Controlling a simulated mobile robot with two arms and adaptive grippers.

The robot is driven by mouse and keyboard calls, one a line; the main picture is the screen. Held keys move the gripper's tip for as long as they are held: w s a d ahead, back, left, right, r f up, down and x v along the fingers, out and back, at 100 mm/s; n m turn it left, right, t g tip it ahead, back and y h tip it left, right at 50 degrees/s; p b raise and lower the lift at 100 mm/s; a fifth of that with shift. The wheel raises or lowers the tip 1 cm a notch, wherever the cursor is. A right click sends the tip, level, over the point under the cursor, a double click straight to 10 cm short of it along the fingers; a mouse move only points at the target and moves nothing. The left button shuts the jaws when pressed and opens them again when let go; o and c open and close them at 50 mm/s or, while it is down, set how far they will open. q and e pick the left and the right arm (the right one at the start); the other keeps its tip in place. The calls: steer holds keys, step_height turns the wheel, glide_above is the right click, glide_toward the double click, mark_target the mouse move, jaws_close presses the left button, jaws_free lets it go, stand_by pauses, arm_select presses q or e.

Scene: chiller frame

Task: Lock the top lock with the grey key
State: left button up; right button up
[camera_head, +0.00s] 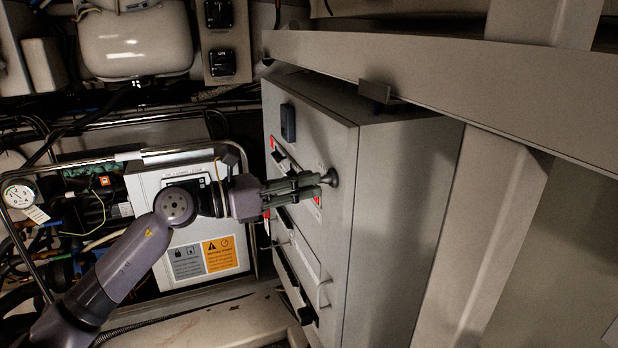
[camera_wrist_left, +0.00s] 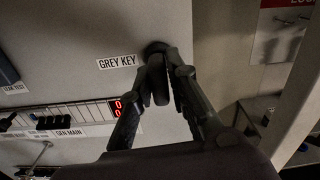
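My left gripper (camera_head: 321,185) is at the front of the grey cabinet, its fingers pointing at a dark round piece (camera_head: 332,177). In the left wrist view the same gripper (camera_wrist_left: 164,68) has its two fingertips close on either side of a dark key-like piece, which I take as the grey key (camera_wrist_left: 159,86). Its far end meets a dark round base (camera_wrist_left: 157,48) on the panel. A "GREY KEY" label (camera_wrist_left: 117,62) is just left of it. Whether the key can turn or is loose cannot be seen. No top lock can be made out. My right gripper is not in view.
The grey cabinet (camera_head: 400,180) carries a red display (camera_wrist_left: 118,106), a row of dark switches and a handle (camera_head: 322,294). A large beam (camera_head: 450,85) overhangs it. A metal rail (camera_head: 150,152), cables and a gauge (camera_head: 18,196) crowd the left.

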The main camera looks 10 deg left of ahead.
arm_select(q)
steer(key=shift+r+n+p, duration=0.1)
steer(key=shift+n+p, duration=0.45)
steer(key=shift+n, duration=0.05)
steer(key=shift+n+p, duration=0.9)
steer(key=shift+p, duration=0.15)
steer(key=shift+n+p, duration=0.65)
steer(key=shift+n, duration=0.05)
